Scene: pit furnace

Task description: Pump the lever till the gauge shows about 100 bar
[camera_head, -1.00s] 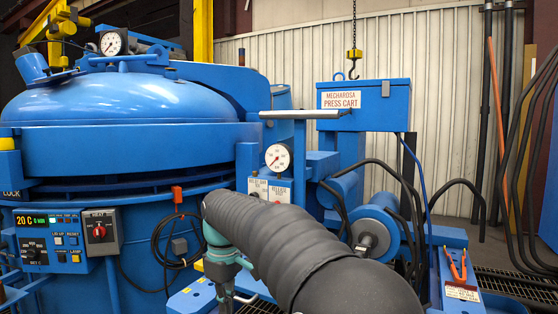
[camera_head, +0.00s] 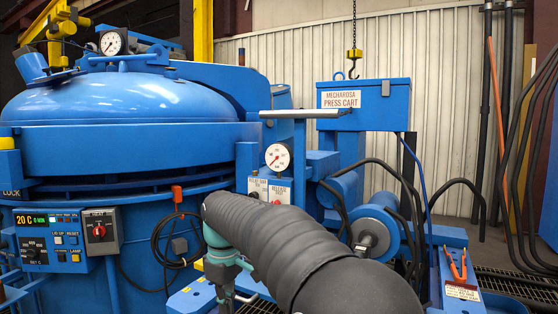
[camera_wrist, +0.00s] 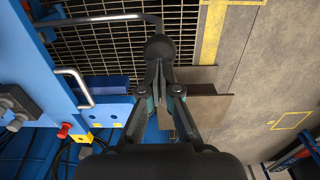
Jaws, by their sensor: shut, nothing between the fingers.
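The white round gauge (camera_head: 278,156) stands on the blue press cart. Its needle appears to point to the lower left, but the scale is too small to read. A bent bright metal rod (camera_wrist: 110,18) crosses the top of the wrist view and runs to a dark rounded end (camera_wrist: 159,47) at my fingertips; this looks like the lever. My gripper (camera_wrist: 161,80) is shut, with its fingers close together at that dark end; whether they touch it is unclear.
Below the gauge is a labelled panel (camera_head: 270,190) with valve knobs. The blue furnace (camera_head: 120,110) fills the left. A second metal handle (camera_wrist: 76,88) and a red knob (camera_wrist: 64,131) lie left of my gripper. Open floor (camera_wrist: 255,70) lies to its right.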

